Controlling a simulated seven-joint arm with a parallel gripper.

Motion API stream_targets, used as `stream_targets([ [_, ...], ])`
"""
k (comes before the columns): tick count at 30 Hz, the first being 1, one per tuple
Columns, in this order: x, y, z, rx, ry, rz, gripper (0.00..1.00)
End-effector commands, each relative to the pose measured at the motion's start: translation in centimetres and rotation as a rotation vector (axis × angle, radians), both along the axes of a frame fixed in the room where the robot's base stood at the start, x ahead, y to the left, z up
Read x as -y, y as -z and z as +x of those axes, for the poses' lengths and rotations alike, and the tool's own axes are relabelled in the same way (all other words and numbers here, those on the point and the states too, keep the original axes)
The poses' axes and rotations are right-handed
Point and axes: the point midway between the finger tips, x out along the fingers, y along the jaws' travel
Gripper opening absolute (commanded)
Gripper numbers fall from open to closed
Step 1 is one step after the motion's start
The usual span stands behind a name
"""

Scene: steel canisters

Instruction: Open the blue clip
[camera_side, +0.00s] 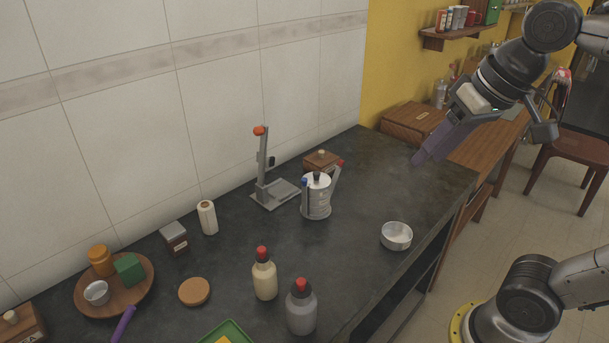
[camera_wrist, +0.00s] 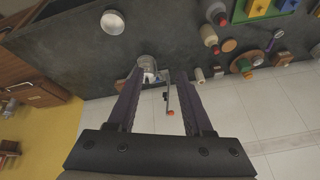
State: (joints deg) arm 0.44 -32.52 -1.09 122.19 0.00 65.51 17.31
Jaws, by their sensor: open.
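A steel canister (camera_side: 317,198) with a pale lid and dark knob stands upright on the dark counter. Its blue clip (camera_side: 304,183) is at the left side near the rim; I cannot tell whether it is fastened. A red-tipped clip (camera_side: 340,163) sticks up at the right side. My gripper (camera_side: 421,158) is open and empty, high above the counter and well to the right of the canister. In the wrist view the canister (camera_wrist: 147,63) shows small beyond my open fingers (camera_wrist: 158,74), partly hidden by them; the blue clip is too small to make out there.
A grey stand (camera_side: 263,170) with an orange top rises just left of the canister. A wooden box (camera_side: 321,161) is behind it. A steel bowl (camera_side: 396,236) sits to the right, and two red-capped bottles (camera_side: 264,278) stand in front. The counter's right end is clear.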

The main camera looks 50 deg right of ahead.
Motion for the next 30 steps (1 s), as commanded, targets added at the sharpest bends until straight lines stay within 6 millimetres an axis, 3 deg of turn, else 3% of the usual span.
stream_targets([
  [3, 0.3, -3.0, 4.1, -0.040, 0.082, 0.035, 0.51],
  [6, 0.6, -4.7, 7.7, -0.078, 0.149, 0.059, 0.51],
  [10, 1.1, -5.9, 12.5, -0.125, 0.229, 0.085, 0.51],
  [14, 1.7, -5.8, 17.4, -0.176, 0.298, 0.102, 0.51],
  [20, 2.9, -3.0, 24.6, -0.259, 0.384, 0.118, 0.51],
  [24, 3.8, 0.6, 29.1, -0.316, 0.418, 0.117, 0.51],
  [30, 4.9, 6.3, 32.8, -0.390, 0.435, 0.111, 0.51],
])
